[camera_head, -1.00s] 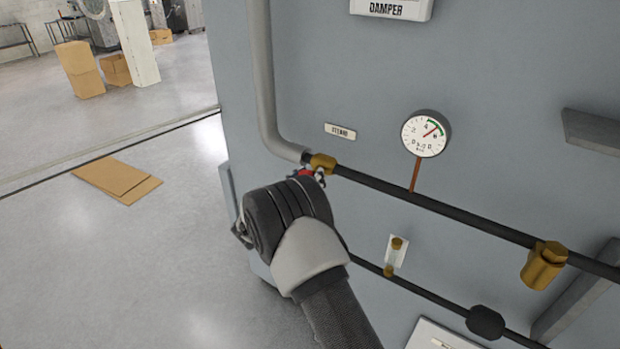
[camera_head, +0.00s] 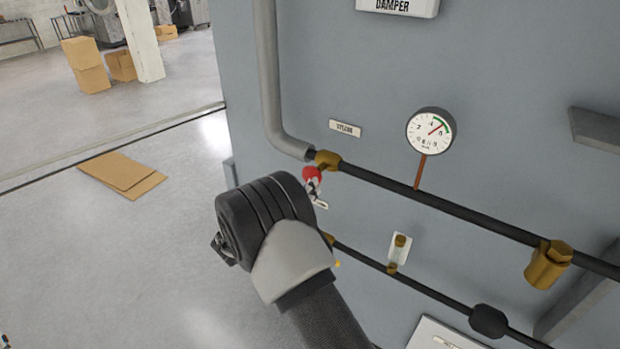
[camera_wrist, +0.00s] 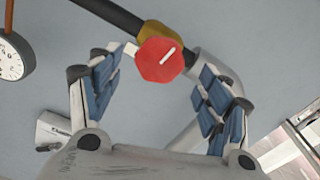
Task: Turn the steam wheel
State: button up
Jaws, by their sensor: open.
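The steam wheel is a small red handwheel with a white mark (camera_wrist: 160,60), on a brass valve (camera_wrist: 160,30) in the wrist view. It also shows in the head view (camera_head: 312,174), just below the brass fitting at the pipe's left end. My gripper (camera_wrist: 160,85) is open, with its blue-padded fingers apart on either side of the wheel. The wheel appears between and slightly beyond the fingertips; I see no contact. In the head view my wrist hides most of the gripper, and the fingers are barely visible. A small label (camera_head: 345,128) sits above the valve.
A pressure gauge (camera_head: 431,134) stands above the black pipe (camera_head: 450,207). Flat cardboard (camera_head: 121,176) lies on the open floor at left.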

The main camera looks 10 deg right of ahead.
jog(key=v, duration=0.4)
jog(key=shift+s+a, duration=0.25)
jog(key=shift+s, duration=0.05)
jog(key=w+a+r+n+t+y+b, duration=0.2)
jog(key=w+r+y+b, duration=0.15)
jog(key=r+y, duration=0.45)
jog(key=s+a+r+n+g+y+b, duration=0.2)
jog(key=s+r+n+y+b, duration=0.15)
jog(key=s+y, duration=0.5)
jog(key=s+d+f+g+h+b, duration=0.1)
jog(key=s+d+f+g, duration=0.1)
jog(key=s, duration=1)
jog(key=s+d+f+g+h+b, duration=0.1)
jog(key=s+d+f, duration=0.4)
jog(key=s, duration=0.7)
jog(key=s+d+f+g+h+b, duration=0.1)
jog(key=s+d+f+g, duration=0.3)
jog(key=s, duration=0.8)
jog(key=shift+g+b, duration=0.5)
jog(key=shift+b, duration=0.15)
